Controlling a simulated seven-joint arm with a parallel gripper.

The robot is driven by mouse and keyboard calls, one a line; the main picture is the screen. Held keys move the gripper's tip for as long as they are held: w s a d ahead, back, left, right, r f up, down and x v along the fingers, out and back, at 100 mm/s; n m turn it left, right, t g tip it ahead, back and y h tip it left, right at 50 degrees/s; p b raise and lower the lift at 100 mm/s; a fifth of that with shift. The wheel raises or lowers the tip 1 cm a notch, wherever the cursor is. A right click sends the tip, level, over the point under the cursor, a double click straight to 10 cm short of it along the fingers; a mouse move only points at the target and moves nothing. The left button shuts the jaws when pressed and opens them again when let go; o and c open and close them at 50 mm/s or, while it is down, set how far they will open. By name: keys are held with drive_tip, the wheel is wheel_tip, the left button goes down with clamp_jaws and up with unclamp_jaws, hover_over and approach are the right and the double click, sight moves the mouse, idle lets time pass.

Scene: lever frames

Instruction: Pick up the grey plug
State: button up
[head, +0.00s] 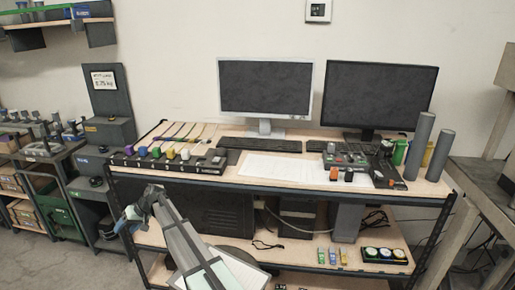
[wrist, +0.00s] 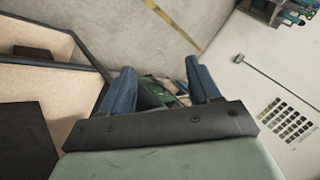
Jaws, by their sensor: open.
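A row of small coloured plugs with cables stands in a dark strip (head: 165,163) on the left part of the bench top in the head view. The plugs are small here, and I cannot tell for sure which one is grey. My gripper (head: 128,217) is in front of the bench's left end, apart from the strip. In the wrist view my gripper (wrist: 160,67) shows two blue fingers spread apart, with nothing held between them. No plug can be made out in the wrist view.
A white monitor (head: 265,88) and a black monitor (head: 378,96) stand at the back of the bench. Paper sheets (head: 275,168) lie in the middle. Two grey cylinders (head: 419,146) stand at the right end. A lower shelf (head: 320,254) holds small items. Another cart (head: 60,180) stands left.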

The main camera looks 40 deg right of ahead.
drive_tip(key=w+d+r+t, duration=0.1)
drive_tip(key=w+d+r, duration=0.2)
drive_tip(key=d+r, duration=0.45)
drive_tip(key=w+d+r, duration=0.3)
drive_tip(key=d+r, duration=0.1)
drive_tip(key=r, duration=0.7)
drive_tip(key=w+d+r+t, duration=0.1)
drive_tip(key=w+d+r, duration=0.2)
drive_tip(key=d+r, duration=0.5)
drive_tip(key=s+d+m+g+h, duration=0.15)
drive_tip(key=d+m+h, duration=0.35)
drive_tip(key=d, duration=1.1)
drive_tip(key=m+g+h, duration=0.6)
drive_tip(key=m+g, duration=0.2)
drive_tip(key=m, duration=1.5)
approach(332, 144)
drive_tip(key=shift+t, duration=0.25)
drive_tip(key=x, duration=0.3)
drive_tip(key=a+x, duration=0.1)
drive_tip(key=x, duration=0.1)
drive_tip(key=shift+f, duration=0.1)
drive_tip(key=shift+d+x, duration=0.2)
drive_tip(key=shift+x, duration=1.1)
drive_tip(key=shift+d+x, duration=0.2)
drive_tip(key=shift+x, duration=1.1)
drive_tip(key=shift+s+r, duration=0.15)
drive_tip(key=shift+r, duration=0.05)
drive_tip(key=c, duration=1.1)
